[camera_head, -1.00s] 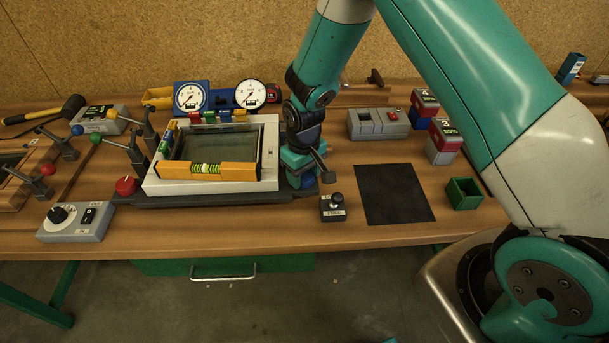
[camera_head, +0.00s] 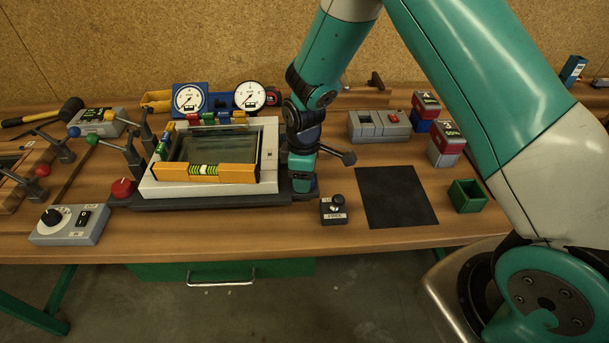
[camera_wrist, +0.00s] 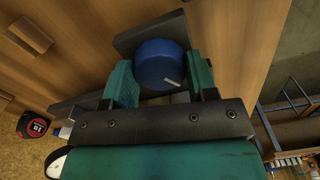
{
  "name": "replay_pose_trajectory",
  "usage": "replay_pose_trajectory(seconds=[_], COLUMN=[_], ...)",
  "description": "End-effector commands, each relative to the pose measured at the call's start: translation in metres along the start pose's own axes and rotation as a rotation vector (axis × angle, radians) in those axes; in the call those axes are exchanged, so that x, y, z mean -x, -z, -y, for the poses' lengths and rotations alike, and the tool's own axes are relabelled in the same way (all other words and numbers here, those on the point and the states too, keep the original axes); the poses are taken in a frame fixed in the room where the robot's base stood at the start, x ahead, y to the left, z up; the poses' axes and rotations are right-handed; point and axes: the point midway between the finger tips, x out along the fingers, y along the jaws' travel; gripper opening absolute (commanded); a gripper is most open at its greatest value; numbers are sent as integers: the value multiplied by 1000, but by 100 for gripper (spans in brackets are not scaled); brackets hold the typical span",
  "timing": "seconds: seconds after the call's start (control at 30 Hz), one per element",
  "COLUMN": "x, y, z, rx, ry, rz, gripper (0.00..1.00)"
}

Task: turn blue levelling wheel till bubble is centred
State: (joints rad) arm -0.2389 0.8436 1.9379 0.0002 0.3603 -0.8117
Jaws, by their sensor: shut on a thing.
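The blue levelling wheel (camera_wrist: 158,62) shows in the wrist view between the two teal fingers of my gripper (camera_wrist: 162,80), which is shut on its sides. A pale mark lies on the wheel's top near its edge. In the head view my gripper (camera_head: 302,180) points down at the right end of the pale glass frame (camera_head: 269,150) and mostly hides the wheel. A yellow spirit level (camera_head: 238,173) lies along the frame's front edge. Its green vial (camera_head: 204,170) faces up, but the bubble's exact place is too small to tell.
A small black knob box (camera_head: 333,209) and a dark mat (camera_head: 396,196) lie right of my gripper, with a green open box (camera_head: 467,195) beyond. Two dial gauges (camera_head: 249,96) stand behind the frame. A red knob (camera_head: 122,188) is at its left.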

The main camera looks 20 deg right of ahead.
Motion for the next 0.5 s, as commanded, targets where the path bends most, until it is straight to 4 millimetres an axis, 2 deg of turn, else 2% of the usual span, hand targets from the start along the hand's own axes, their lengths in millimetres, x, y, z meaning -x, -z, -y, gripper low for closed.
replay_pose_trajectory(seconds=[0.5], x=[1], y=[0], z=[0], rx=[33], ry=[0], rz=[-1], gripper=[29])
